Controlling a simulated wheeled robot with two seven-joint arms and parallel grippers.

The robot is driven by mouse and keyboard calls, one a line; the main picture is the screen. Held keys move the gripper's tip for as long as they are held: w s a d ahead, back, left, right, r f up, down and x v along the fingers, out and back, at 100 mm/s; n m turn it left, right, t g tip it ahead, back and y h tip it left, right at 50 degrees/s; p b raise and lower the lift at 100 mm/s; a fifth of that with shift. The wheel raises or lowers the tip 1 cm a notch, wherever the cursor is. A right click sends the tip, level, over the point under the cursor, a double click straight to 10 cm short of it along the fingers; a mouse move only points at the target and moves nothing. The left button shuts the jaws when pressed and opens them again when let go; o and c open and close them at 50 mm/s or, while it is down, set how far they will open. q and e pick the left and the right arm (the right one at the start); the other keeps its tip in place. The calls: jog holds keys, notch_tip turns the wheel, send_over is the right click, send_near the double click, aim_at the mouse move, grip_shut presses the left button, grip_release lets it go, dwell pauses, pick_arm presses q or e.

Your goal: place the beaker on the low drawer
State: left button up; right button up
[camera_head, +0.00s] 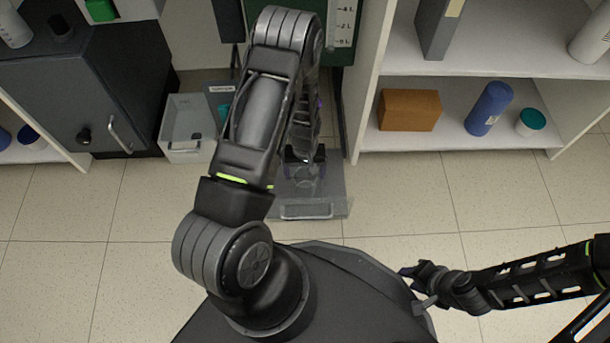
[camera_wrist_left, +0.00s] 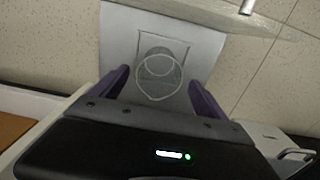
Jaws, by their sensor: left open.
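The clear glass beaker (camera_head: 306,174) is over the pulled-out low drawer (camera_head: 322,205), just below my left gripper (camera_head: 304,158). In the left wrist view, the beaker (camera_wrist_left: 160,76) shows as a round outline against the grey drawer surface (camera_wrist_left: 203,42). It lies between the two spread purple fingers of my left gripper (camera_wrist_left: 161,88), which is open and does not clamp it. The beaker looks upright on the drawer, but its base contact is hard to see. My right gripper (camera_head: 417,287) is low at the right, away from the drawer; its jaw opening is unclear.
A grey bin (camera_head: 188,128) stands on the floor left of the drawer, beside a dark cabinet (camera_head: 90,85). The right shelf (camera_head: 455,125) holds a brown box (camera_head: 409,110), a blue bottle (camera_head: 489,108) and a teal-lidded jar (camera_head: 530,121). The floor in front is clear.

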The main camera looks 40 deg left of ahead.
pick_arm(q)
notch_tip(320, 180, up, 6)
jog(key=shift+f+p, duration=0.1)
jog(key=shift+p, duration=0.85)
pick_arm(e)
jog(key=r, duration=0.3)
jog(key=shift+s, duration=0.2)
